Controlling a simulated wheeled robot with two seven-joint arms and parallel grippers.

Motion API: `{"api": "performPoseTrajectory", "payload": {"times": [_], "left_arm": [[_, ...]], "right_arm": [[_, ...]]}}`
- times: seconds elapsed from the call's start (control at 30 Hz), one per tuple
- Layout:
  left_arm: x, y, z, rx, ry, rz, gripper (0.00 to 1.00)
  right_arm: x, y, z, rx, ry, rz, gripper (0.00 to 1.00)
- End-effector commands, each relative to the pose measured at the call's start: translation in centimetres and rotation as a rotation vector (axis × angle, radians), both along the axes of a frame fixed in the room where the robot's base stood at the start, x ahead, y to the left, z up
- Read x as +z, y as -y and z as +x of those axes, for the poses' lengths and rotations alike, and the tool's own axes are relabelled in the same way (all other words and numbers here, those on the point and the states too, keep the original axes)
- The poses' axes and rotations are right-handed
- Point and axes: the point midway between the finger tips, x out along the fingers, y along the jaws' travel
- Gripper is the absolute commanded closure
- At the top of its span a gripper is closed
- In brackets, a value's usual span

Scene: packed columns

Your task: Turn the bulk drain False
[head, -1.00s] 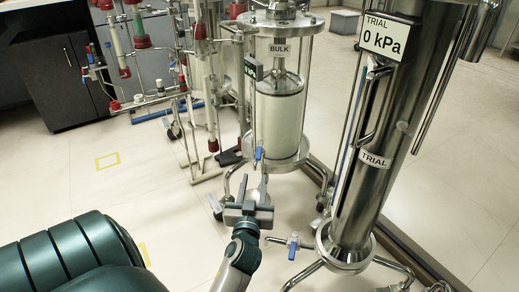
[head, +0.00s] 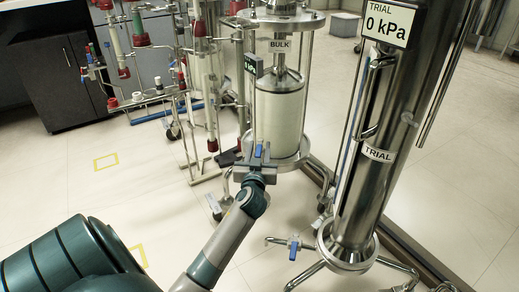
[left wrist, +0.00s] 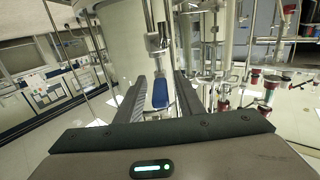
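The bulk column (head: 276,112) is a clear cylinder with white packing, steel end flanges and a BULK label, standing in the middle of the head view. Its drain valve has a blue handle (head: 258,150) low at the front left; it also shows in the left wrist view (left wrist: 160,92). My left gripper (head: 256,158) is at this valve, with its fingers open on either side of the blue handle. In the left wrist view the handle lies between the two fingers, with a gap to each visible. My right gripper is not in view.
The steel trial column (head: 375,165) stands close on the right, with its own blue-handled valve (head: 293,244) at its foot and a 0 kPa sign (head: 388,24). A glass and pipe rack (head: 200,90) stands left of the bulk column. The floor at left is clear.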

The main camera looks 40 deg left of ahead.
Motion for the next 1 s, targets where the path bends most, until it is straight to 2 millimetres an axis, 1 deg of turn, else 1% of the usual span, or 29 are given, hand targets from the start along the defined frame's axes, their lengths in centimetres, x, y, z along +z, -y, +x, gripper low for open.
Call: {"api": "performPoseTrajectory", "payload": {"times": [0.1,0.2,0.5,0.53,0.57,0.6,0.67,1.0], "left_arm": [[-0.05,-0.64,0.8,0.0,0.001,-0.001,0.66],[-0.01,-0.88,1.09,0.001,0.001,-0.001,0.66],[-0.01,-0.93,1.18,0.001,0.0,-0.001,0.66],[-0.01,-0.92,1.17,0.001,0.0,-0.001,0.7],[-0.01,-0.92,1.17,0.001,0.0,-0.001,0.78],[-0.01,-0.92,1.17,0.001,0.0,-0.001,0.87],[-0.01,-0.92,1.16,0.001,0.0,-0.001,1.0],[-0.09,-0.86,1.19,0.011,0.0,-0.002,1.0]], "right_arm": [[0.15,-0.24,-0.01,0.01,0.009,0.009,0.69],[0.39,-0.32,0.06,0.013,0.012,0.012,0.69],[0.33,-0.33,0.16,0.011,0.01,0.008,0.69],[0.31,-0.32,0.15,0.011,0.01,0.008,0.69],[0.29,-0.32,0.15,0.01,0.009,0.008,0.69],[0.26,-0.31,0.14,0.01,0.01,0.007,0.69],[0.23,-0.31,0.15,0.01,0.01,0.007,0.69],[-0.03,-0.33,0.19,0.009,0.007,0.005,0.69]]}}
